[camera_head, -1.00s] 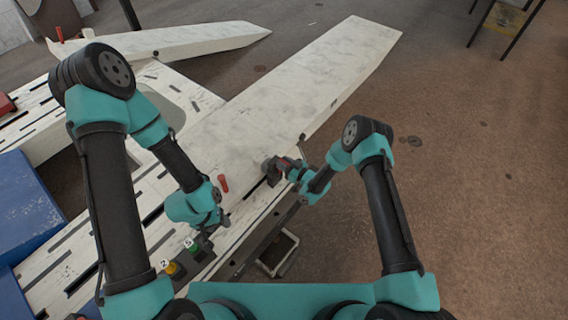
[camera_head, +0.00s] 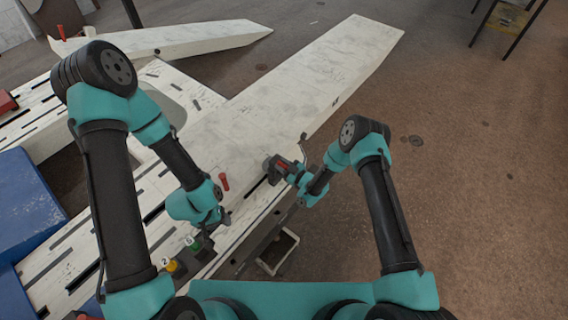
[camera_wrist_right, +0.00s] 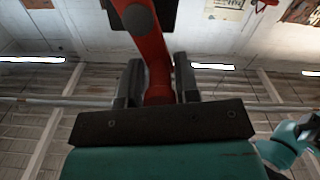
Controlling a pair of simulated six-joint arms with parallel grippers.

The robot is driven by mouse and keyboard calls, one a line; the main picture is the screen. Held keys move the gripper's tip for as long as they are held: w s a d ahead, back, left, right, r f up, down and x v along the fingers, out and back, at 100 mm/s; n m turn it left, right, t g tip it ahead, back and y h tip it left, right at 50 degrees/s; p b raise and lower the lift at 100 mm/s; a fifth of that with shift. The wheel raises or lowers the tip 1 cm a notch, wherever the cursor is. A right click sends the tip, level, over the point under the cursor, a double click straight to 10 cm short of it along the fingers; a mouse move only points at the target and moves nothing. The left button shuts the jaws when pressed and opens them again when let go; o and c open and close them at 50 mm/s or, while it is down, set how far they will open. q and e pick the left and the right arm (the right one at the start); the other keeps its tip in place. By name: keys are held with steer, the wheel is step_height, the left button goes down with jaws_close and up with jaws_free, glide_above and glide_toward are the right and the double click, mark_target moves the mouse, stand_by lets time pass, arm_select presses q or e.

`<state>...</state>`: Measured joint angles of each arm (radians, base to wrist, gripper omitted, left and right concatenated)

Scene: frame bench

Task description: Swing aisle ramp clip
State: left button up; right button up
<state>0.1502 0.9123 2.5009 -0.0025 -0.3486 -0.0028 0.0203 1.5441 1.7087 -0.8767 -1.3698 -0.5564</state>
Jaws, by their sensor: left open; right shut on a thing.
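My right gripper (camera_head: 284,166) is at the bench's right edge, by the near end of the long pale ramp (camera_head: 310,75). It is shut on a red handle, which fills the gap between the fingers in the right wrist view (camera_wrist_right: 157,85). A dark piece (camera_wrist_right: 143,8) sits at the handle's far end; I cannot tell if this is the clip. My left gripper (camera_head: 222,217) is open and empty, low over the bench, just below a red upright peg (camera_head: 224,182).
Yellow (camera_head: 175,268) and green (camera_head: 194,244) buttons sit on the bench's near edge. The slotted white bench (camera_head: 60,262) spreads left, with a blue block (camera_head: 28,205) on it. A second ramp (camera_head: 190,40) lies at the back. Brown floor (camera_head: 480,190) on the right is open.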

steer(key=n, duration=0.2)
steer(key=s+a+f+n, duration=0.1)
steer(key=s+f+n, duration=0.1)
steer(key=n, duration=0.1)
steer(key=shift+a+n, duration=0.2)
steer(key=shift+n, duration=0.1)
steer(key=n, duration=0.2)
steer(key=f+n, duration=0.1)
steer(key=shift+s+a+f, duration=0.1)
steer(key=shift+s+a, duration=0.1)
steer(key=shift+s, duration=0.05)
steer(key=shift+f+n, duration=0.2)
steer(key=shift+n, duration=0.5)
steer(key=shift+f+n, duration=0.2)
steer(key=shift+n, duration=0.5)
steer(key=o, duration=0.9)
steer(key=v, duration=1.7)
steer(key=shift+s+d, duration=0.1)
steer(key=shift+d, duration=0.05)
